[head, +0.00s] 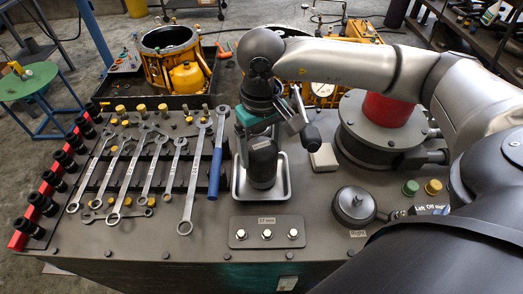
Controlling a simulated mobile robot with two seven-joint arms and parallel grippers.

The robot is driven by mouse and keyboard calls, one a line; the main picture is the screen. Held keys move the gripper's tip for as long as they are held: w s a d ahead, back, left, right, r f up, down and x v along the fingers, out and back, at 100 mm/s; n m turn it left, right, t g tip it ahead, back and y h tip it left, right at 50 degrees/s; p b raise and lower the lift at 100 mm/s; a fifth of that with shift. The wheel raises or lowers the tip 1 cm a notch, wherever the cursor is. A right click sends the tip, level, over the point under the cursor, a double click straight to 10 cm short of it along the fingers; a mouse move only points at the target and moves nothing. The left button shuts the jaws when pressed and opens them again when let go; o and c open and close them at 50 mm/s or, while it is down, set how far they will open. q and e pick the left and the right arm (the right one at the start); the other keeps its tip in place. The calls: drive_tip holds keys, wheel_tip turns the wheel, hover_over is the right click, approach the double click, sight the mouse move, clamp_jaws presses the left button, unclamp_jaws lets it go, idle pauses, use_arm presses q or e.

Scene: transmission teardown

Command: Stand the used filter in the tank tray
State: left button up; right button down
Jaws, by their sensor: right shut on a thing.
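The used filter (263,172), a dark cylinder with a pale label, is upright within the outline of the small metal tray (237,190) near the middle of the bench. I take this as the tank tray. My right gripper (266,122) is above the filter and shut on it, hiding its upper part. I cannot tell whether the filter's base touches the tray floor. My left gripper is not in view.
Several wrenches (187,190) and a blue-handled tool (215,172) lie left of the tray. A pale block (323,158) and a round grey housing with a red cylinder (390,109) are at right. A bolt plate (267,232) lies in front.

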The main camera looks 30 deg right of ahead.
drive_tip(key=shift+f, duration=0.4)
drive_tip(key=shift+f, duration=0.1)
unclamp_jaws()
drive_tip(key=shift+r, duration=0.5)
wheel_tip(320, 180, up, 11)
drive_tip(key=shift+r+p, duration=0.15)
drive_tip(key=shift+p, duration=0.4)
